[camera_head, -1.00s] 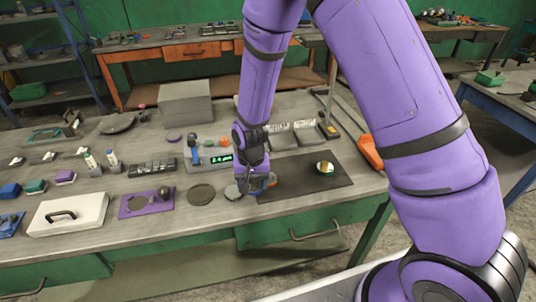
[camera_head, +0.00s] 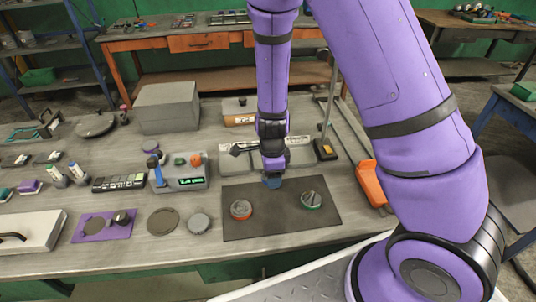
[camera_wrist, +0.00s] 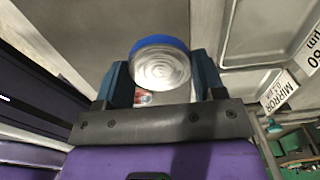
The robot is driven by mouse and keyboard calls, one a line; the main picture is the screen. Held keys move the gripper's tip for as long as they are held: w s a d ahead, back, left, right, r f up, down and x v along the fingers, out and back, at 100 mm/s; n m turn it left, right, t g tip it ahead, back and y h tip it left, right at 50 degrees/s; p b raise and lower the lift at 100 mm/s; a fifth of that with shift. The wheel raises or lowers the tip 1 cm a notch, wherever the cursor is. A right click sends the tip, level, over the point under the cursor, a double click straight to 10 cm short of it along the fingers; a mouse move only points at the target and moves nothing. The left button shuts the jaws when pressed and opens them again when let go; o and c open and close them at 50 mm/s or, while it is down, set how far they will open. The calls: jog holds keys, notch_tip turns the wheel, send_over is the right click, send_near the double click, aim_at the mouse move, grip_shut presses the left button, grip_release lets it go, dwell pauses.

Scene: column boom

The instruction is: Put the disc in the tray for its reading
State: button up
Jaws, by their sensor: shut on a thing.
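My gripper (camera_head: 272,178) is shut on a disc with a blue rim (camera_wrist: 160,62), held between its fingers in the wrist view. In the head view only a little blue of the disc shows below my gripper, over the back part of the dark mat. Grey shallow trays (camera_head: 232,164) lie behind the mat, partly hidden by my arm. In the wrist view a tray (camera_wrist: 248,48) is at the upper right, beside labels reading MIRROR and 80 µm. A gauge with a lit green display (camera_head: 182,176) stands left of the mat; its reading is too small to be sure of.
An orange-rimmed disc (camera_head: 241,209) and a green-rimmed disc (camera_head: 311,200) lie on the dark mat (camera_head: 275,224). A stand rod (camera_head: 330,95) and an orange tool (camera_head: 371,182) are at the right. Round grey plates (camera_head: 163,221) lie left of the mat.

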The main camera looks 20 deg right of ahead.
jog(key=w+d, duration=0.1)
jog(key=w, duration=0.3)
jog(key=w+d, duration=0.1)
jog(key=w, duration=0.3)
jog(key=w+d+f, duration=0.1)
jog(key=w, duration=0.3)
jog(key=shift+f, duration=0.1)
jog(key=shift+w+d+f, duration=0.15)
jog(key=shift+w+f, duration=0.05)
jog(key=shift+w, duration=0.05)
jog(key=shift+f, duration=1.55)
jog(key=shift+f, duration=0.1)
jog(key=o, duration=0.9)
